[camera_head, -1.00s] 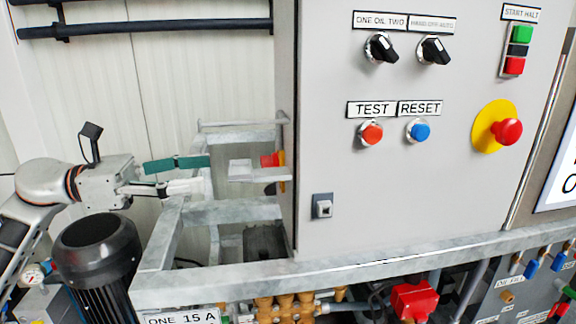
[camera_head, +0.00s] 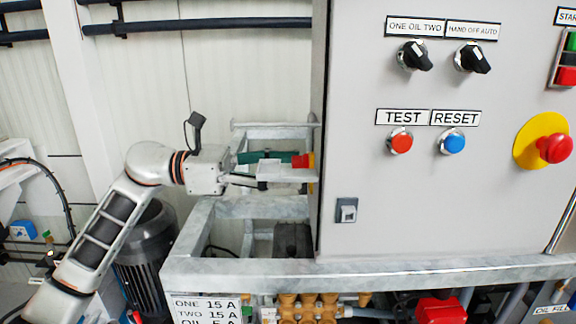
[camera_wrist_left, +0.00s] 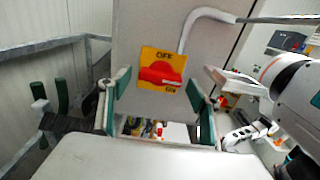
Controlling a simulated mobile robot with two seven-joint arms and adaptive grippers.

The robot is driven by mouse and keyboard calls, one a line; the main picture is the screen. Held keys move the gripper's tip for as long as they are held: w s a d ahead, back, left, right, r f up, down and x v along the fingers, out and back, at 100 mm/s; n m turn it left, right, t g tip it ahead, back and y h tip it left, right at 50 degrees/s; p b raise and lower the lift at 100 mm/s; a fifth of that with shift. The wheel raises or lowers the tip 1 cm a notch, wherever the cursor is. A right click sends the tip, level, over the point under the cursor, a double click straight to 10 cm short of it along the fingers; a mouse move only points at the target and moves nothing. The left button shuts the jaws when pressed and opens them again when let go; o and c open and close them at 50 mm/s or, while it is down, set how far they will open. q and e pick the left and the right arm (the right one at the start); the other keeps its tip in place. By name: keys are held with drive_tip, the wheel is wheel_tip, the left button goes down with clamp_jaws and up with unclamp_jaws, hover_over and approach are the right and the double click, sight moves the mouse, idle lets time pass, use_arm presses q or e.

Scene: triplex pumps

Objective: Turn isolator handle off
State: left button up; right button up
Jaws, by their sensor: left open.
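The red isolator handle (camera_wrist_left: 160,74) sits on a yellow plate (camera_wrist_left: 149,55) on the cabinet's side. In the left wrist view the word OFF shows above it and a smaller label, probably ON, at lower right. The handle lies nearly level, slightly tilted. In the head view the handle (camera_head: 301,160) shows edge-on at the cabinet's left side. My left gripper (camera_wrist_left: 158,92) is open, with its green fingers on either side of the handle as seen by the wrist camera; contact cannot be told.
The grey cabinet (camera_head: 375,210) carries knobs, buttons and a red emergency stop (camera_head: 553,148). A metal frame (camera_head: 205,218) runs below and beside my left arm. A dark motor (camera_head: 145,260) stands under the arm. A bent grey pipe (camera_wrist_left: 195,22) passes above the handle.

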drive_tip(key=shift+s+d+f, duration=0.1)
drive_tip(key=shift+s+d, duration=0.05)
drive_tip(key=shift+s, duration=0.05)
